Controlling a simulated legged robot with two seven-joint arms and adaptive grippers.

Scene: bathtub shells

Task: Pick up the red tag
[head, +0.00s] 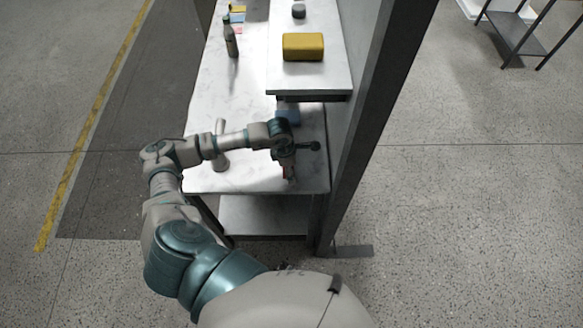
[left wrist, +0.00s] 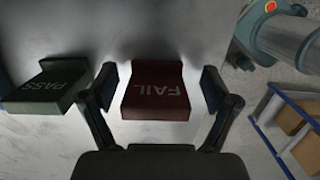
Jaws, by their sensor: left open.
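The red tag (left wrist: 157,88), lettered FAIL, lies on a grey surface in the left wrist view. My left gripper (left wrist: 158,82) is open, with one finger on each side of the tag and a visible gap to both. Nothing is held. A green tag (left wrist: 48,88), lettered PASS, lies to the left, outside the left finger. In the head view my left gripper (head: 288,172) points down over the near right part of the white table (head: 240,178). The tag is mostly hidden there by the gripper. My right gripper is not in view.
A raised shelf (head: 330,80) holding a yellow block (head: 303,46) overhangs the table's right side. A dark upright post (head: 365,130) stands close right of the gripper. A pale cylinder (head: 221,150) stands behind my forearm, and a dark bottle (head: 231,42) stands farther back.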

